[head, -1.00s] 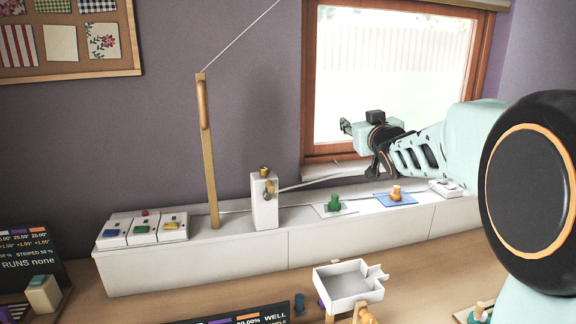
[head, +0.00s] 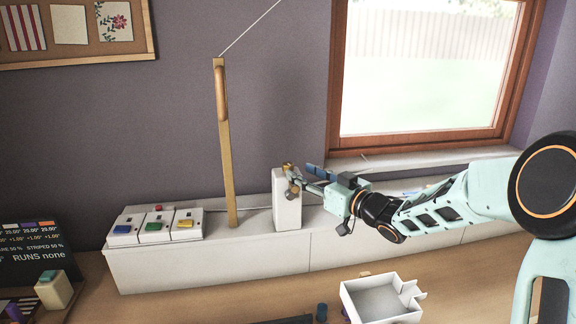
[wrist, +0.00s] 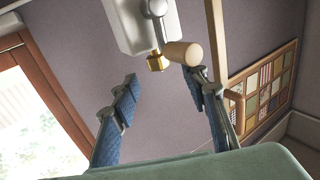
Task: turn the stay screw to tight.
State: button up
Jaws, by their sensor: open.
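A white post (head: 287,205) stands on the white ledge, with a small brass piece (head: 287,166) at its top. In the wrist view the post (wrist: 142,22) carries a grey crank with a wooden handle (wrist: 182,53), beside the brass piece (wrist: 155,62). I cannot tell for certain which of these is the stay screw. My gripper (head: 294,183) is at the upper part of the post, partly hiding the crank. In the wrist view my gripper (wrist: 162,77) is open, with the brass piece between its fingers in the picture. The handle appears close to the right finger; contact is unclear.
A tall wooden upright (head: 226,150) with a thread stands left of the post. Switch boxes with coloured buttons (head: 155,226) sit at the ledge's left end. A white open tray (head: 352,303) is in front on the desk. A window (head: 425,75) is behind my arm.

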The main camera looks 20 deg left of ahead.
aim_at(292, 168)
jog(key=x, duration=0.7)
jog(key=shift+w, duration=0.1)
jog(key=shift+c, duration=0.6)
jog(key=c, duration=1)
jog(key=shift+f, duration=0.1)
grip_shut()
